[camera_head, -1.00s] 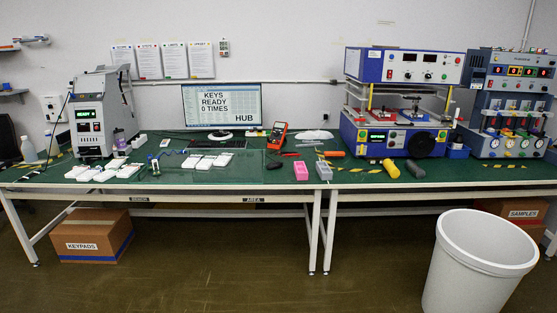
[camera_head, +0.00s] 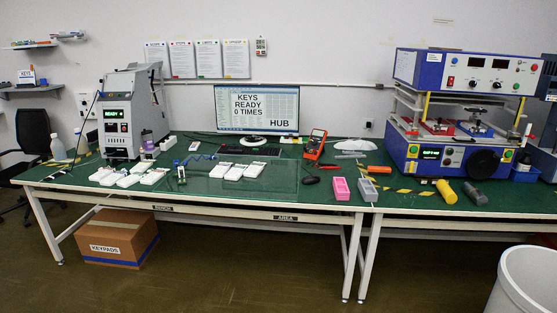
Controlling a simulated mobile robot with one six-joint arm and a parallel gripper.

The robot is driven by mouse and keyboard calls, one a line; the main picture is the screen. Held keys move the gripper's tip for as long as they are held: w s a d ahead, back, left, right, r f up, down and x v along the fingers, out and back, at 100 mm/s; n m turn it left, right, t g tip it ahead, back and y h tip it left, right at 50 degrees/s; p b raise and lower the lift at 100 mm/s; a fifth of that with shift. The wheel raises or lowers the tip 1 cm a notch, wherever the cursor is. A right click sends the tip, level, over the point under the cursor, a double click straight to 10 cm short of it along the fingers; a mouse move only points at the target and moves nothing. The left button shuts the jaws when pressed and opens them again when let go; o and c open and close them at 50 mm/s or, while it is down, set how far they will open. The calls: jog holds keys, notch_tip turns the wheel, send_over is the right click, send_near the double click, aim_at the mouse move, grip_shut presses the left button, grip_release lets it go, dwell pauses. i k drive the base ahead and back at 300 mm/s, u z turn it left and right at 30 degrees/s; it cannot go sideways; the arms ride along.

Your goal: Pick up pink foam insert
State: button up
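A pink foam insert (camera_head: 340,189) lies on the green-topped workbench (camera_head: 300,205), near the front edge and right of the bench's middle. A grey insert of similar shape (camera_head: 367,190) lies just to its right, with a small gap between them. The pink insert's top and front show and nothing covers it. My gripper is not in this view.
White keypads (camera_head: 239,171) lie on the bench left of the insert. An orange multimeter (camera_head: 315,144) and a monitor (camera_head: 257,107) stand behind. A yellow cylinder (camera_head: 446,191) lies to the right. A white bin (camera_head: 525,283) stands on the floor at lower right; the floor before the bench is clear.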

aim_at(340, 188)
jog(key=u, duration=0.45)
jog(key=i, duration=1.3)
jog(key=u, duration=0.4)
